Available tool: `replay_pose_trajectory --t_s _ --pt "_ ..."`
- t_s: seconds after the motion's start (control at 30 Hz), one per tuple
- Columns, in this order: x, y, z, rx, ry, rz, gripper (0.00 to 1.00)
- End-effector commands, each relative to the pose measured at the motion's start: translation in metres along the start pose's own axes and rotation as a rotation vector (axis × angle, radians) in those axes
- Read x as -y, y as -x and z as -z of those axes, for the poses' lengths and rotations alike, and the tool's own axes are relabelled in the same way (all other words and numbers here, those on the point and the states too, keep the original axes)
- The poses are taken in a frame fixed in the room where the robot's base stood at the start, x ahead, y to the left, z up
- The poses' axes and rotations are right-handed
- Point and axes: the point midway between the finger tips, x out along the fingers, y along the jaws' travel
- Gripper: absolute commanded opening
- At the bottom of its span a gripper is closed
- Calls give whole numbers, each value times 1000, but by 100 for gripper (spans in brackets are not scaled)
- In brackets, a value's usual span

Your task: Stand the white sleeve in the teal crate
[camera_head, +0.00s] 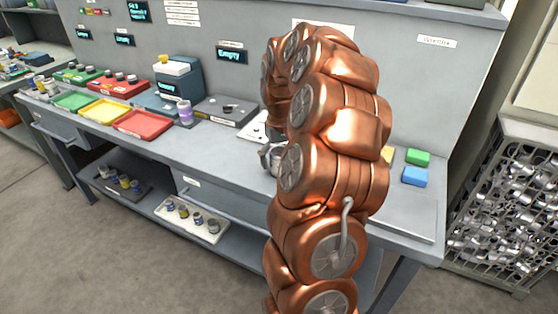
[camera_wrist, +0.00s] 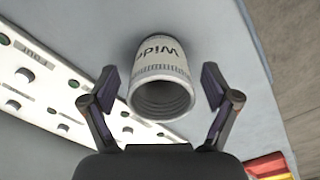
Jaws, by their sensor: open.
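A whitish cylinder with a threaded open end and the letters "Wide" (camera_wrist: 160,62), which I take to be the white sleeve, is in the wrist view. My gripper (camera_wrist: 160,88) is open, with one finger on each side of it and a visible gap on both sides. The fingers hold nothing. I cannot pick out a teal crate for certain; a blue-teal tray (camera_head: 153,104) lies on the bench behind the red tray, and my arm may hide others.
Green, yellow (camera_head: 104,111) and red (camera_head: 142,124) trays line the bench's left part. A grey block with dark knobs (camera_head: 226,111) stands right of a purple-labelled jar (camera_head: 185,112). Green (camera_head: 417,157) and blue (camera_head: 415,176) pieces lie at right. A white plate with knobs (camera_wrist: 55,88) is beside the sleeve.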

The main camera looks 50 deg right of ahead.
Motion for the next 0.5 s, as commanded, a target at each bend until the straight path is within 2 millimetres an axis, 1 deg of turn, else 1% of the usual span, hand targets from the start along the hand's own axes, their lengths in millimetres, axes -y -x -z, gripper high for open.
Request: replay_pose_trajectory --t_s 0.03,0.1,0.33,0.37,0.5 --pt "0 -6 -1 4 0 1 87" --pt "0 -11 0 0 0 1 87" --pt "0 -13 1 -4 -1 0 87" --pt "0 -13 1 -3 0 0 85" --pt "0 -13 0 -3 0 0 71"
